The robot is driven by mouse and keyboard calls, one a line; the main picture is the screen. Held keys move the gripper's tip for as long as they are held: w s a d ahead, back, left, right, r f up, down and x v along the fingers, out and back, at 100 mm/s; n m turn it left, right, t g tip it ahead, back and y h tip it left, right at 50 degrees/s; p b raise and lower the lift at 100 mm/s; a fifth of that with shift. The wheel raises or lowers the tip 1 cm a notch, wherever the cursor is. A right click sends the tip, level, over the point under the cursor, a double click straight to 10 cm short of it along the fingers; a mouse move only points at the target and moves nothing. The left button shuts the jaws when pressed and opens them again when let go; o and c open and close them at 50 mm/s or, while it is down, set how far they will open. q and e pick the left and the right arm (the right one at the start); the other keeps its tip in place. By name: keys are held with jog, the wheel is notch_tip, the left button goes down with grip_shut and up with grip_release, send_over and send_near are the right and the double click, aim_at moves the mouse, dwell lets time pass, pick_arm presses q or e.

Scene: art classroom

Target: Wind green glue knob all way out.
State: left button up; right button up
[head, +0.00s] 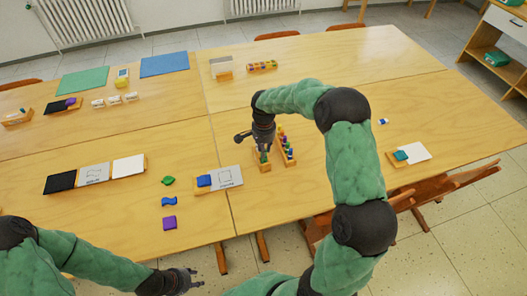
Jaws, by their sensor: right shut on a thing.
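Two small wooden blocks stand on the table in front of me. The left block (264,168) has a small green piece (264,157), which looks like the green glue, at its top. My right gripper (262,149) reaches down over this block and is shut on the green glue; its fingers hide most of the knob. Whether the knob is wound in or out is too small to tell. My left gripper (194,279) is low in the picture, off the table's front edge, with its fingers apart and empty.
The right block (291,160) holds several small coloured sticks close beside my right gripper. The table right of my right arm is mostly clear.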

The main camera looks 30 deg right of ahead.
jog(key=m+b, duration=0.1)
jog(key=m, duration=0.4)
jog(key=shift+m+b, duration=0.3)
jog(key=shift+m, duration=0.1)
jog(key=o, duration=1.6)
jog(key=shift+c, duration=0.2)
jog(key=shift+r+n+p, duration=0.1)
jog(key=shift+n+p, duration=0.45)
jog(key=shift+n, duration=0.65)
jog(key=n+p, duration=0.1)
jog(key=n, duration=0.2)
jog(key=n+p, duration=0.1)
jog(key=n, duration=0.3)
jog(key=shift+n+p, duration=0.4)
jog(key=shift+n, duration=0.6)
